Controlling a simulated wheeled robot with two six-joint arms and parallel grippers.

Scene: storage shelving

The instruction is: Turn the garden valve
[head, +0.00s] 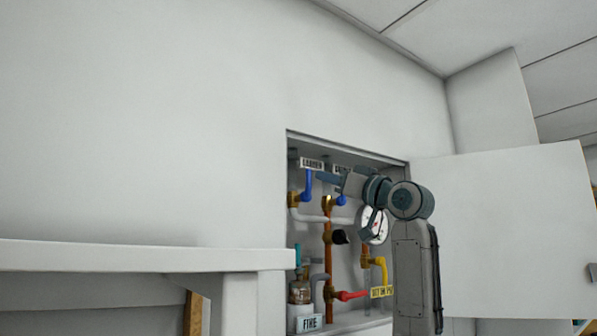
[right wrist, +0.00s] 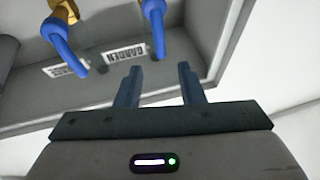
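The garden valve has a blue lever handle (head: 308,184), hanging down under the GARDEN label (head: 312,163) at the upper left of the open wall cabinet. In the right wrist view, turned upside down, the garden handle (right wrist: 153,25) is at the top, beyond the fingers, beside its label (right wrist: 126,54). My right gripper (head: 326,177) reaches into the cabinet from the right, fingers pointing left towards the handle. In the right wrist view the fingers of my right gripper (right wrist: 159,75) are apart, with nothing between them. My left gripper is not in view.
A second blue handle (head: 341,200) sits to the right, also seen in the wrist view (right wrist: 65,45). A gauge (head: 374,226), red handle (head: 352,295), yellow handle (head: 383,268) and black knob (head: 340,237) are lower. The cabinet door (head: 505,215) stands open at right.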

